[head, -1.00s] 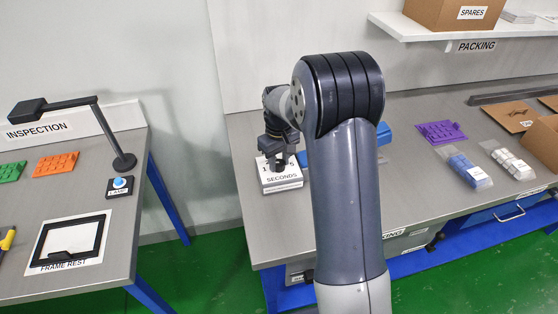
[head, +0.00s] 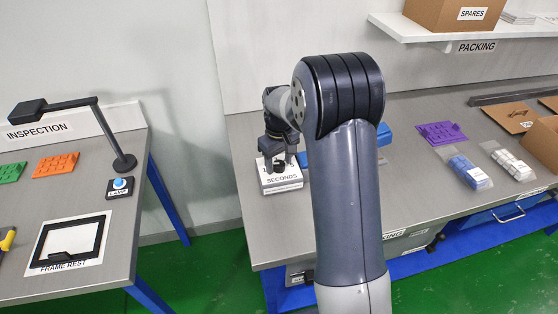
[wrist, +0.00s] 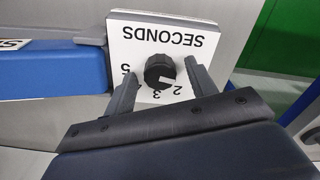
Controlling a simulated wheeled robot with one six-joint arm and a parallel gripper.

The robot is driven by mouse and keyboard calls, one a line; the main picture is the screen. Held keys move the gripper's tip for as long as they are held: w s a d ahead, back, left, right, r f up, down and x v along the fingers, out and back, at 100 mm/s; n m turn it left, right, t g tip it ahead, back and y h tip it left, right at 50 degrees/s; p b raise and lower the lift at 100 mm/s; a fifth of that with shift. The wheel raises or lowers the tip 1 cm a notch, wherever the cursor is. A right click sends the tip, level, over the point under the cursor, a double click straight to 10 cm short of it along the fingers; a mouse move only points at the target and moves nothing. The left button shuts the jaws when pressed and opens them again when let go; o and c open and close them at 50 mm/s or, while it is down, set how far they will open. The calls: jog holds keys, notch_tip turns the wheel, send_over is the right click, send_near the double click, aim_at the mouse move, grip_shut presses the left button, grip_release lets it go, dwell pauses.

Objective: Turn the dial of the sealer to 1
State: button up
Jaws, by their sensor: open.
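The sealer's dial is a dark round knob (wrist: 159,71) with a notch, seen upside down in the wrist view. It sits on a white panel (wrist: 190,25) marked SECONDS, with the numbers 2, 3 and 5 legible beside it. In the wrist view the notch faces lower right, with no number clearly legible at it. My gripper (wrist: 163,85) is open, one finger on each side of the knob, with gaps visible. In the head view my gripper (head: 278,163) is over the white sealer panel (head: 282,183) and hides part of its scale.
The sealer's blue body (wrist: 50,75) extends to the left in the wrist view. On the packing bench in the head view, a purple part (head: 442,132) and clear bags (head: 470,172) lie to the right. The inspection bench (head: 125,235) stands left, across a gap.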

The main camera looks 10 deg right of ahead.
aim_at(279, 163)
notch_tip(279, 163, up, 11)
jog(key=shift+b, duration=0.45)
jog(key=shift+f, duration=0.1)
notch_tip(279, 163, down, 11)
jog(key=shift+r+p, duration=0.1)
jog(key=shift+p, duration=0.35)
dwell(0.4)
